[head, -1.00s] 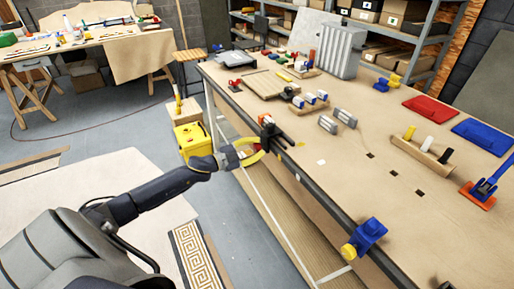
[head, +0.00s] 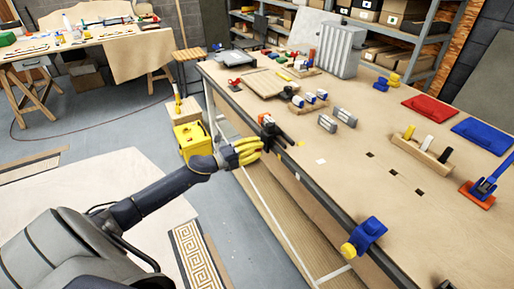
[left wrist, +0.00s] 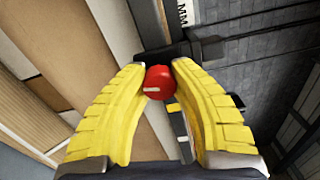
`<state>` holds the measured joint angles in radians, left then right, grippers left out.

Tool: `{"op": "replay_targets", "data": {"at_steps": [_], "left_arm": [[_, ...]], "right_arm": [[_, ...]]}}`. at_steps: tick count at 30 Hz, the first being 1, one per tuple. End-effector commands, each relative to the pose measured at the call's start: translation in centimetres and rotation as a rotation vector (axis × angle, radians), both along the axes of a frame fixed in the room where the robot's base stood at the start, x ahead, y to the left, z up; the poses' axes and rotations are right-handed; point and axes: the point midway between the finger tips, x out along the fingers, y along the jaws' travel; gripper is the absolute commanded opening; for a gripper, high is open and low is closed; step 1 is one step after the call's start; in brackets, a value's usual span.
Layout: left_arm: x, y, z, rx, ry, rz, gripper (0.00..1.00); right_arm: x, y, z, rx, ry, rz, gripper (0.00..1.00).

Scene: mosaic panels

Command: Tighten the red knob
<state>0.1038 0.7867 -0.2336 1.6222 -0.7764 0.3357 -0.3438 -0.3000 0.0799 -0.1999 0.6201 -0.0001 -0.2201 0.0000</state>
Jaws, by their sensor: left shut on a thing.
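The red knob (left wrist: 159,82) is round with a pale line on its face. In the left wrist view it sits between the yellow fingertips of my left gripper (left wrist: 160,78), which is shut on it. Behind the knob is a dark clamp body. In the head view my left gripper (head: 260,145) is at the near left edge of the workbench, against the black and orange clamp (head: 270,130). The knob is hidden by the fingers there. My right gripper is not in view.
The workbench (head: 325,160) carries grey blocks (head: 327,123), a wooden peg rack (head: 420,155) and red and blue trays. A blue clamp with a yellow knob (head: 348,250) is on the front edge. A yellow box (head: 192,140) stands beside the bench.

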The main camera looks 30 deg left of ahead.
Motion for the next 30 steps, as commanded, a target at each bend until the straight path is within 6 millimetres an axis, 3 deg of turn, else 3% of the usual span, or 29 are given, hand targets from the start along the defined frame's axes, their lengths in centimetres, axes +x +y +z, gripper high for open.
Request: {"op": "replay_targets", "data": {"at_steps": [15, 30], "left_arm": [[0.0, -0.02, -0.18, 0.277, -0.148, -0.001, 0.0], [-0.03, 0.01, -0.39, 0.332, -0.174, 0.0, 0.0]], "right_arm": [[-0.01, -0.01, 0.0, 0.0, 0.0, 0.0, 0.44], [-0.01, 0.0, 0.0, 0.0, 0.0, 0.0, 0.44]]}}
